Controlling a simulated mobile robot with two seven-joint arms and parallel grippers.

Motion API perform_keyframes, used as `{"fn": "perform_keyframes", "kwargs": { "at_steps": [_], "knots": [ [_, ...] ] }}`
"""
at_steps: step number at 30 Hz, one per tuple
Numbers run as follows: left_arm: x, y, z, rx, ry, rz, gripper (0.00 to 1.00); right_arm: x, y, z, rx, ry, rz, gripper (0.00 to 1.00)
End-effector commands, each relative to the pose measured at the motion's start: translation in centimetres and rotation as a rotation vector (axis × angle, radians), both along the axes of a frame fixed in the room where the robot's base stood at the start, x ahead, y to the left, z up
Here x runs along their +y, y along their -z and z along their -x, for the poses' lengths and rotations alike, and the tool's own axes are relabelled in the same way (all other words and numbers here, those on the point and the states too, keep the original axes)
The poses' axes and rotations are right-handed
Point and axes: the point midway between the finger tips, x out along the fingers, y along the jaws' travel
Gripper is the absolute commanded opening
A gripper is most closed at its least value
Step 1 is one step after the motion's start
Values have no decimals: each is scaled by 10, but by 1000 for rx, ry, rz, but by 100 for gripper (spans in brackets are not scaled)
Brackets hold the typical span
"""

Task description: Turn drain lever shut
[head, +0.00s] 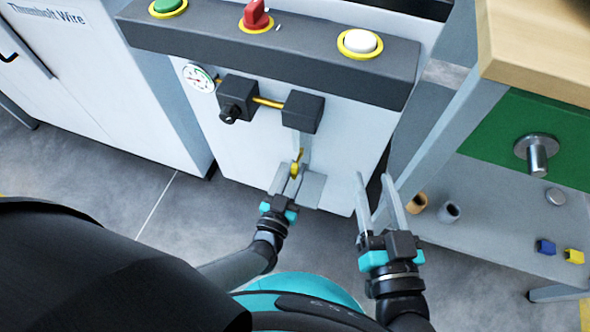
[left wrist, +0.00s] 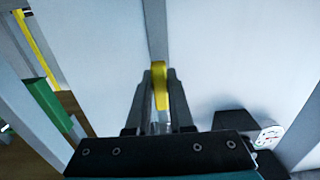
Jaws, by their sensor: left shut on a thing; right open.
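The drain lever is a small yellow handle (head: 297,158) low on the front of the white machine, below a vertical grey pipe (head: 303,143). My left gripper (head: 290,172) is shut on it. In the left wrist view the yellow handle (left wrist: 160,84) stands upright between the two fingers, in line with the grey pipe (left wrist: 156,30). The fingers hide part of the handle. My right gripper (head: 374,180) is open and empty, to the right of the lever and in front of the machine's lower right corner.
Above are a pressure gauge (head: 199,78), a dark valve block (head: 238,97), a second block (head: 303,111) and a panel with green (head: 167,6), red (head: 257,16) and white (head: 360,42) controls. A workbench (head: 535,50) with a lower shelf stands at the right.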

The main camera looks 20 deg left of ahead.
Motion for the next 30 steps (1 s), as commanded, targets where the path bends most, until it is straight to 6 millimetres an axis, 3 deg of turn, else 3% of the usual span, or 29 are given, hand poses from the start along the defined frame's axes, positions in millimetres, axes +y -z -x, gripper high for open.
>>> {"fn": "perform_keyframes", "kwargs": {
  "at_steps": [11,30],
  "knots": [
    [-2,0,0,4,-1,101,0,0,0,0,1,0,1,50],
    [-15,-5,0,24,-1,671,0,-1,-1,-1,-1,1,1,50]
  ]
}}
